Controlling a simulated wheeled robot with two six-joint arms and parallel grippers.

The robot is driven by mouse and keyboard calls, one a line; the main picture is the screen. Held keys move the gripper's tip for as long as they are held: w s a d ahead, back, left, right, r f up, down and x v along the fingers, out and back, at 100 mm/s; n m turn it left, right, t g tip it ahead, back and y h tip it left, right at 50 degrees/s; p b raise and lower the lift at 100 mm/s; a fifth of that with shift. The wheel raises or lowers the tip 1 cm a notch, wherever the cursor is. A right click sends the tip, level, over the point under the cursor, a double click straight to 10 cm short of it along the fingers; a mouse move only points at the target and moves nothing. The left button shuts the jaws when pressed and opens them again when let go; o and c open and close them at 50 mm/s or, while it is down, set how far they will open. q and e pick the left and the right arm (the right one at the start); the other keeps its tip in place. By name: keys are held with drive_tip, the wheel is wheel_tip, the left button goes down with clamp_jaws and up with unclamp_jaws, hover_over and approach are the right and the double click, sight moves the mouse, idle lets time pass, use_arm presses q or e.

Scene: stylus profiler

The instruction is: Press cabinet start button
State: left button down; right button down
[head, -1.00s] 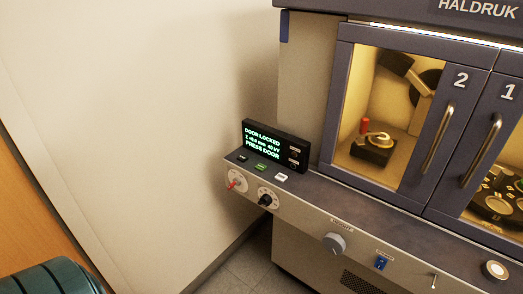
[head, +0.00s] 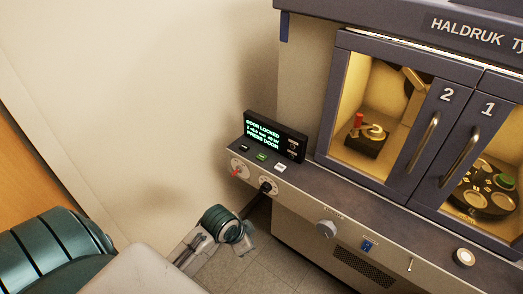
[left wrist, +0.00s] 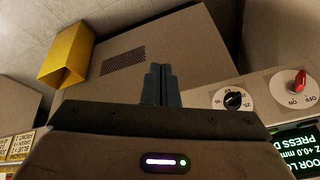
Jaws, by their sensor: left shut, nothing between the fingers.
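The grey cabinet (head: 300,215) has a front ledge with a row of small black (head: 245,148), green (head: 262,157) and white (head: 280,168) buttons below a lit display (head: 268,133) reading DOOR LOCKED and PRESS DOOR. A round white-centred button (head: 464,257) sits at the ledge's right end. The labels are too small to tell which is the start button. My left gripper (left wrist: 160,72) is shut and empty in the left wrist view, with the cabinet's lower front behind it. In the head view my left arm reaches in below the ledge's left end; its fingertips are not clear there. My right gripper is out of view.
A red-handled switch (head: 237,171), a black dial (head: 267,187), a grey knob (head: 326,229) and a blue switch (head: 367,246) line the panel. Doors 2 (head: 408,130) and 1 (head: 470,140) are closed. A yellow bin (left wrist: 65,55) shows in the left wrist view.

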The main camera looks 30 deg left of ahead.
use_arm(q)
drive_tip(key=w+a+r+m+t+h, duration=0.1)
drive_tip(key=w+a+r+m, duration=0.2)
drive_tip(key=w, duration=0.5)
drive_tip(key=w+a+r+m+h, duration=0.1)
drive_tip(key=w+a+r+m, duration=0.1)
drive_tip(key=w, duration=0.5)
wheel_tip(320, 180, up, 11)
drive_tip(key=m+t+h, duration=0.1)
drive_tip(key=m+t, duration=0.2)
drive_tip(key=m, duration=0.1)
hover_over(259, 157)
drive_tip(key=shift+s+f, duration=0.1)
drive_tip(key=shift+f, duration=0.15)
wheel_tip(259, 157, down, 9)
drive_tip(key=b, duration=0.5)
drive_tip(key=shift+r, duration=0.2)
drive_tip(key=shift+b, duration=0.3)
drive_tip(key=shift+f+b, duration=0.3)
drive_tip(key=shift+f, duration=0.1)
